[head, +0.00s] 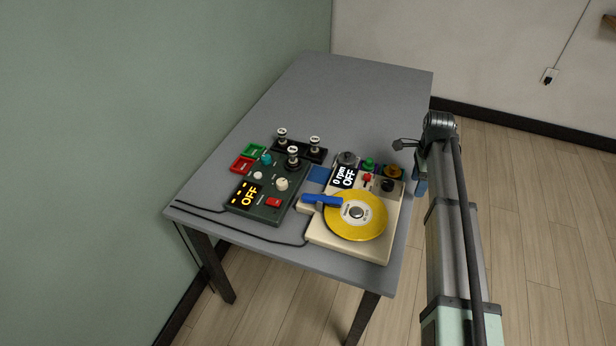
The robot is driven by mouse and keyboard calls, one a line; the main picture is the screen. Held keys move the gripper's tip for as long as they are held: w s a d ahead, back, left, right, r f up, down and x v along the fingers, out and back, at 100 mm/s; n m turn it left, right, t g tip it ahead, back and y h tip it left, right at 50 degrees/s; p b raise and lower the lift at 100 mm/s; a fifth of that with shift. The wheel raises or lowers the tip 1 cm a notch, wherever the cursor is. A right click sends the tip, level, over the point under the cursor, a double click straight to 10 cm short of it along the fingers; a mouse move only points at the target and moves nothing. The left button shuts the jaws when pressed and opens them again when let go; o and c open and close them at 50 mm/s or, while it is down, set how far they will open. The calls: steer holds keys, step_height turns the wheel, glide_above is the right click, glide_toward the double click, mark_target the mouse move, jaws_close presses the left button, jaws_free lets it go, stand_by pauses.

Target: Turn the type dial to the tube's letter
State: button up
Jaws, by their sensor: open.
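The dark green tube tester (253,205) sits at the table's left front, its display reading OFF. It has a cream knob (282,184), a teal knob (266,158) and a small white knob (258,175). I cannot tell for sure which is the type dial; its markings are too small. A tube (293,157) stands upright at the tester's back right, with a pale top whose letter I cannot read. My gripper (403,145) is small and partly hidden by my arm, open and empty, over the table's right side, well apart from the tester.
A cream turntable (318,235) with a yellow disc (372,222) and blue arm (323,199) stands right of the tester. Two tubes stand in a black rack (300,150) behind it. Green and red trays (242,165) lie left. The table's back (350,95) is clear.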

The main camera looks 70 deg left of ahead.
steer(key=s+a+r, duration=0.1)
steer(key=s+a, duration=0.1)
steer(key=s+a+r, duration=0.1)
steer(key=s+a, duration=0.1)
steer(key=s+a+r, duration=0.1)
steer(key=a+r, duration=0.1)
steer(key=shift+s, duration=0.4)
steer(key=s+a+r+n, duration=0.1)
steer(key=s+a+r, duration=0.15)
steer(key=s, duration=0.25)
steer(key=s+a+r, duration=0.1)
steer(key=s+a, duration=0.3)
steer(key=s, duration=0.2)
steer(key=n, duration=0.1)
glide_toward(281, 182)
step_height(281, 182, down, 9)
steer(key=shift+s+d+r, duration=0.15)
steer(key=shift+r, duration=0.05)
steer(key=shift+c, duration=0.2)
steer(key=c, duration=1)
steer(key=shift+n, duration=0.3)
